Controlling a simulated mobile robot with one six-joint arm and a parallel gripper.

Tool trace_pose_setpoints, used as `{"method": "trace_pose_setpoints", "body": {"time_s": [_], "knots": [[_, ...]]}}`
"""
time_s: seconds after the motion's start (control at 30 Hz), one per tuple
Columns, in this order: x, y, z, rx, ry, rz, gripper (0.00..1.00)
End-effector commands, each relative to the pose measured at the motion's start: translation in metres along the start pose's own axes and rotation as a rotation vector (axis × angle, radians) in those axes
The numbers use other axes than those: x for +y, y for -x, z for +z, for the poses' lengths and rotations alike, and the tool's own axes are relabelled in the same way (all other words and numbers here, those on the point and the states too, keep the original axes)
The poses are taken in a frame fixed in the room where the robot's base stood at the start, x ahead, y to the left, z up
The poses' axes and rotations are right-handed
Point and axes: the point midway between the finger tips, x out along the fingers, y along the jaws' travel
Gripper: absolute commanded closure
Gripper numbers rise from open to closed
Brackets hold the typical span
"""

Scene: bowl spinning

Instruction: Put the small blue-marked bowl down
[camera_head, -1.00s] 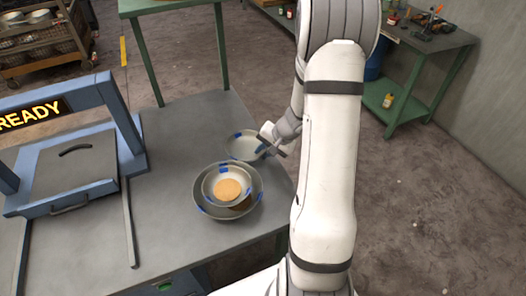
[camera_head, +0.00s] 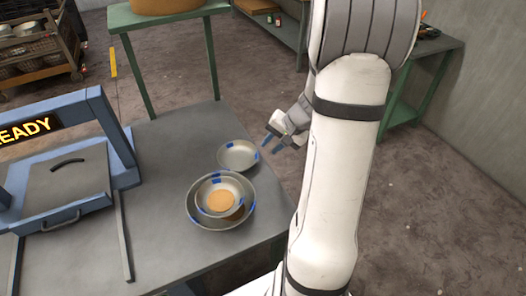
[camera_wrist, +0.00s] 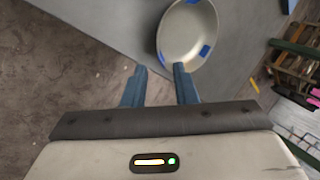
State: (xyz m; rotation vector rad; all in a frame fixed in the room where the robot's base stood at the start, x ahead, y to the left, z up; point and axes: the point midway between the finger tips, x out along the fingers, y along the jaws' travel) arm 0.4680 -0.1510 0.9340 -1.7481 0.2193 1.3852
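A grey bowl with blue rim marks (camera_head: 239,156) rests upright on the table near its right edge. It also shows in the wrist view (camera_wrist: 180,36), empty. My gripper (camera_head: 271,145) is just right of this bowl, open, with nothing between its fingers. In the wrist view my gripper's two blue fingers (camera_wrist: 160,70) are spread apart, and the bowl's rim lies just beyond the right fingertip. Nearer on the table, a smaller blue-marked bowl (camera_head: 234,185) sits inside a larger blue-marked bowl (camera_head: 194,211), with an orange-tan disc (camera_head: 221,201) in the inner one.
The grey table (camera_head: 160,210) has free room left of the bowls. A blue frame (camera_head: 112,130) with a lit sign and a grey panel stands at the left. A green-legged stand (camera_head: 145,85) is behind the table. Open floor lies to the right.

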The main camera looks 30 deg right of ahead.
Motion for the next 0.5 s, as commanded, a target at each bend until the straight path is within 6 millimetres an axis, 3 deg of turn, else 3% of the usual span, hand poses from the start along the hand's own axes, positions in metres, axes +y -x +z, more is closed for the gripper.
{"method": "trace_pose_setpoints", "body": {"time_s": [0.17,0.27,0.5], "knots": [[-0.004,0.015,0.004,-0.003,0.016,0.005,0.74],[-0.02,0.023,0.024,-0.022,0.084,0.03,0.74],[-0.065,0.062,0.121,-0.075,0.412,0.176,0.74]]}}
